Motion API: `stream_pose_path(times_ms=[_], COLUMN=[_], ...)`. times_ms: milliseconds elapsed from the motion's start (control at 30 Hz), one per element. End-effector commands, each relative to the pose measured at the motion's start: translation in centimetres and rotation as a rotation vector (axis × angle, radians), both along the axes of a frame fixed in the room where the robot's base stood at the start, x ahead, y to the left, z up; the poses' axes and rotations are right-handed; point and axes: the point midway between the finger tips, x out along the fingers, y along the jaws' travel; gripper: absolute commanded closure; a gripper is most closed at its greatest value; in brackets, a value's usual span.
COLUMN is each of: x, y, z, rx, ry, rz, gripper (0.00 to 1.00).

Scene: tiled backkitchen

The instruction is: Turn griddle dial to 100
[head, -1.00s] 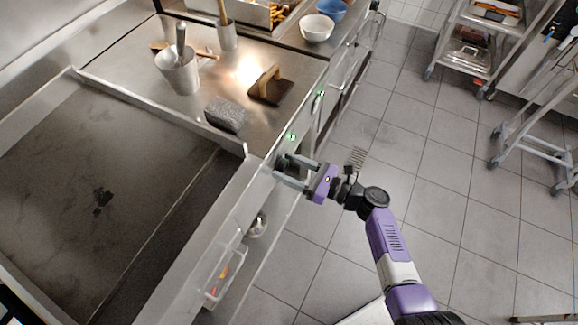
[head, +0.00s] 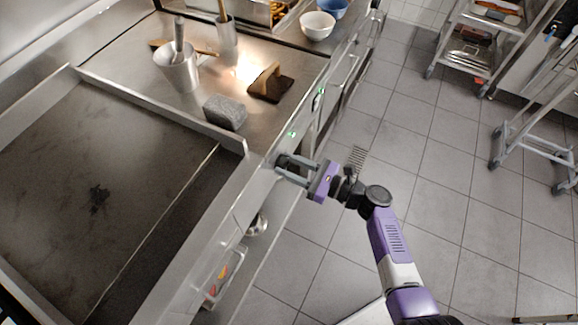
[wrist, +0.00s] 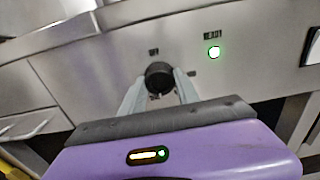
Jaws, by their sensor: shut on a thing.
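The griddle (head: 60,180) is the large dark plate at the left of the head view. Its dial is a round black knob (wrist: 159,77) on the steel front panel (wrist: 95,80) in the wrist view. My gripper (head: 283,168) is at the front panel, with its two grey fingers on either side of the knob. In the wrist view my gripper (wrist: 160,92) is shut on the knob. Small marks sit above the knob, but I cannot read them or the dial's setting.
A green light (wrist: 214,52) glows right of the knob. A clear container (head: 222,275) sits on the shelf below.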

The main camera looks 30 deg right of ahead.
Motion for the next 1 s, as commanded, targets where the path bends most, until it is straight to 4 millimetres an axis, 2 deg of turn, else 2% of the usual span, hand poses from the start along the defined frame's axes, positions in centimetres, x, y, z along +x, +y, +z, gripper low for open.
stream_pose_path(times_ms=[1000], x=[-0.08], y=[0.04], z=[-0.55], rx=[-0.771], ry=[-0.563], rz=[0.001], gripper=[1.0])
